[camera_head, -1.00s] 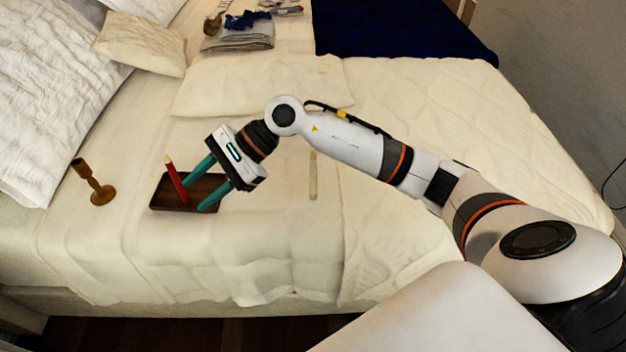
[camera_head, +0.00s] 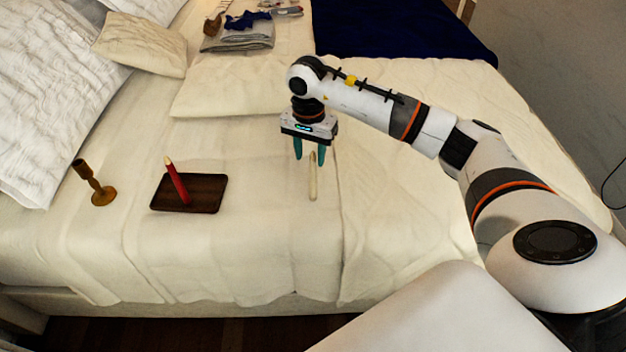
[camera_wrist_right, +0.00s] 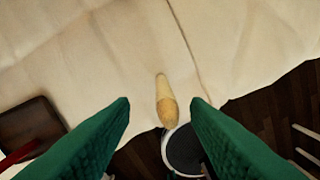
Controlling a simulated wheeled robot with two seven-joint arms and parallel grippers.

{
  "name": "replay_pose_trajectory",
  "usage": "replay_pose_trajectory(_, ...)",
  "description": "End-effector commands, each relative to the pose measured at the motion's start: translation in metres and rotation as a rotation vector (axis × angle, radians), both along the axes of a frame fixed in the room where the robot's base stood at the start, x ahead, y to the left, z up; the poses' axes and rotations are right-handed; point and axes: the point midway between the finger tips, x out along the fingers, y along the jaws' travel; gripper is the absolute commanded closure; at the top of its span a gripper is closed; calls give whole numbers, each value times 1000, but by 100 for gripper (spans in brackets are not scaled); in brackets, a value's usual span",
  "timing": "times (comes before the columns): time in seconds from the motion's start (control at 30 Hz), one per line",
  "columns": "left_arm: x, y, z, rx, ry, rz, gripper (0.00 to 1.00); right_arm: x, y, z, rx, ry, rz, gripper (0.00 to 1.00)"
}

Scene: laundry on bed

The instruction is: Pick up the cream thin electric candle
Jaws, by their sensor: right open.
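I see no contact with the candle. My left gripper is not in view.
A dark brown tray (camera_head: 212,193) with a red candle (camera_head: 177,181) on it lies to the left. A brass candlestick (camera_head: 97,187) stands farther left. Folded laundry (camera_head: 240,40) lies at the back. The bed around the cream candle is clear; its front edge is near.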

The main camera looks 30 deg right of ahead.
Motion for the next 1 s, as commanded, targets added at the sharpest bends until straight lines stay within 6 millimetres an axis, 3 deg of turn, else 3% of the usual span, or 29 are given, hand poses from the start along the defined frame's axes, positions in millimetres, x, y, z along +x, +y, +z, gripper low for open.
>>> replay_pose_trajectory(0.4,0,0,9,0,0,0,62,-4,-5,-49,3,2,0,57)
replay_pose_trajectory(0.67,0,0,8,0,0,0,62,-3,-5,-54,2,-1,0,57)
replay_pose_trajectory(0.77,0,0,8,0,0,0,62,-3,-5,-53,2,-1,0,69)
replay_pose_trajectory(0.93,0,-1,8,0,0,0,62,-3,-5,-53,2,-1,0,97)
replay_pose_trajectory(1.0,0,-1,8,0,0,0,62,-3,-5,-53,2,-1,0,100)
